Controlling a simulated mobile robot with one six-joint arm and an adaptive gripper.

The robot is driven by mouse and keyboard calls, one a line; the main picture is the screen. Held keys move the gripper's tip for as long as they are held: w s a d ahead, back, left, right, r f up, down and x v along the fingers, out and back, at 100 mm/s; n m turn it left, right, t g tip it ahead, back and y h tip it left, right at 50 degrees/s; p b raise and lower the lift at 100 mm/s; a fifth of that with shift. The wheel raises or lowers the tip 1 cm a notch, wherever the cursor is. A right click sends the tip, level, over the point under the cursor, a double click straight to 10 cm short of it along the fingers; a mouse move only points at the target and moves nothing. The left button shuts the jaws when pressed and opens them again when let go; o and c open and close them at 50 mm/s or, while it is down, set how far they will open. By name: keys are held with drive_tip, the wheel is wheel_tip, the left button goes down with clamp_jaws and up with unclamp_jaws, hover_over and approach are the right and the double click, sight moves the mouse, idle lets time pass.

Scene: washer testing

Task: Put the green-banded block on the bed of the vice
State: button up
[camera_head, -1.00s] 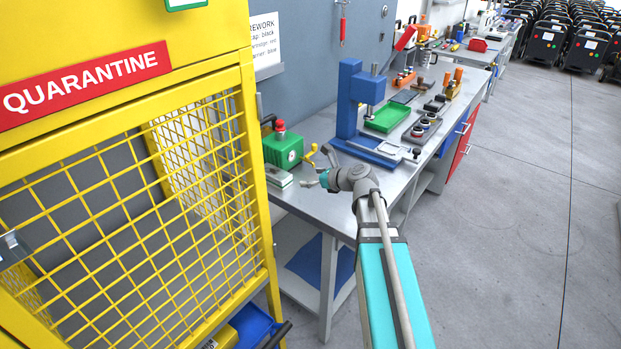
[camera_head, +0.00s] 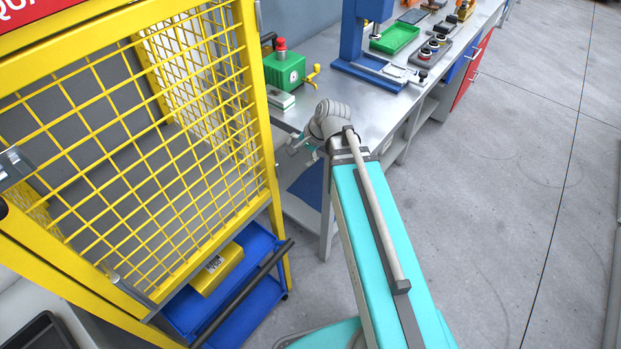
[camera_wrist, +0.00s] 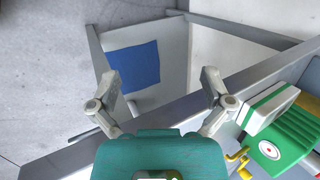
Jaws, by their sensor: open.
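The green-banded block (camera_head: 280,98), pale with a green band, lies on the near left end of the workbench beside a green machine. It also shows at the right in the wrist view (camera_wrist: 268,110). My gripper (camera_wrist: 160,84) is open and empty, its fingers spread beyond the bench's front edge. The block is to the right of the right finger, not between the fingers. In the head view my gripper (camera_head: 301,146) is partly hidden by my wrist. A blue upright stand (camera_head: 354,40) has a low blue and silver bed (camera_head: 385,70); I cannot tell whether this is the vice.
The green machine (camera_head: 285,70) has a red knob and yellow handle. A yellow mesh cage (camera_head: 262,130) stands close left of my arm. A blue trolley (camera_head: 262,245) holding a yellow box (camera_head: 216,270) is below. A green tray (camera_head: 396,39) is farther along the bench. Floor at right is clear.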

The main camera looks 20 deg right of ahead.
drive_tip(key=s+f+n+g+h, duration=0.2)
drive_tip(key=s+n+g+h, duration=0.1)
drive_tip(key=s+n, duration=0.5)
drive_tip(key=n+h, duration=0.1)
drive_tip(key=n, duration=0.1)
drive_tip(key=shift+s+d+f+n+h, duration=0.15)
drive_tip(key=shift+s+d+n+h, duration=0.15)
drive_tip(key=shift+d+n, duration=0.1)
drive_tip(key=c, duration=0.6)
drive_tip(key=shift+d, duration=0.25)
drive_tip(key=shift+s, duration=0.1)
